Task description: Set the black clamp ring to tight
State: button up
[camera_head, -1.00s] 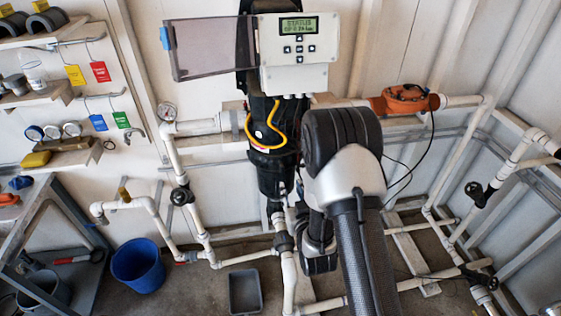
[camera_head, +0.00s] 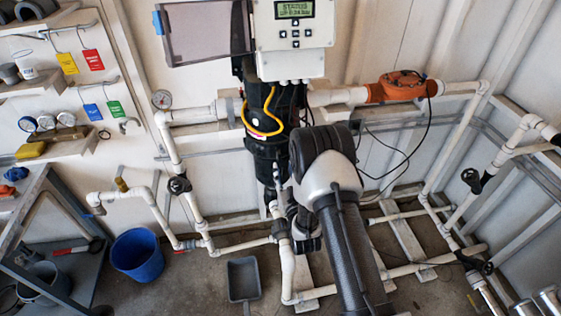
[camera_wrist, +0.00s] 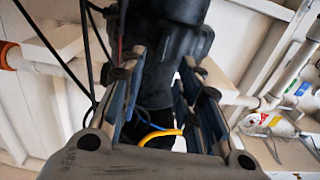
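The black reactor housing (camera_head: 266,150) stands upright below the grey control box in the head view. The black clamp ring cannot be told apart surely from the other dark bands on this housing. In the wrist view a black cylindrical body (camera_wrist: 170,35) shows beyond and between the fingers. My gripper (camera_wrist: 168,65) is open, its two blue-padded fingers well apart on either side of that body. I cannot tell whether the pads touch it. In the head view my arm covers the area right of the lower housing, and the fingers are not clear there.
The grey control box (camera_head: 293,38) has its clear cover (camera_head: 205,30) swung open to the left. A yellow cable (camera_head: 262,122) loops down the housing front. White pipes (camera_head: 288,275) run below, and an orange pipe fitting (camera_head: 402,87) is at right.

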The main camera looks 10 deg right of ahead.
aim_at(280, 156)
jog(key=w+b, duration=0.1)
jog(key=w, duration=0.5)
jog(key=shift+w, duration=0.2)
grip_shut()
dwell(0.5)
